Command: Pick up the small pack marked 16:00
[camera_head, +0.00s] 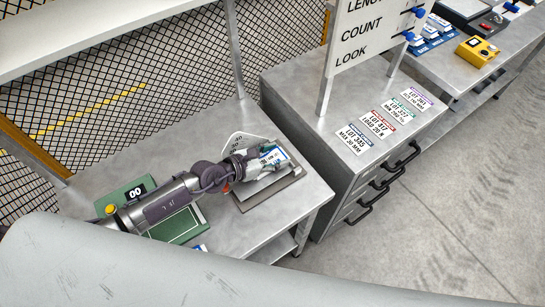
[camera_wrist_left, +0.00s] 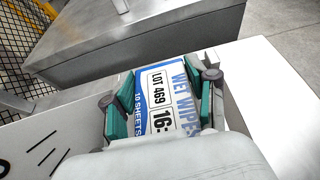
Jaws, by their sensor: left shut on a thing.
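A small blue-and-white wet wipes pack (camera_wrist_left: 160,92) is held between the green finger pads of my left gripper (camera_wrist_left: 163,104). Its label reads LOT 469 and "16:", with the rest of the time cut off by the gripper body. In the head view the pack (camera_head: 274,156) shows at the end of my left arm, with the left gripper (camera_head: 262,163) above a grey flat plate (camera_head: 283,187) on the metal bench. I cannot tell whether the pack touches the plate. My right gripper is not in view.
A white dial panel (camera_head: 243,142) stands behind the plate. A drawer cabinet (camera_head: 325,130) with several LOT cards stands to the right. A yellow button box (camera_head: 477,51) is farther right.

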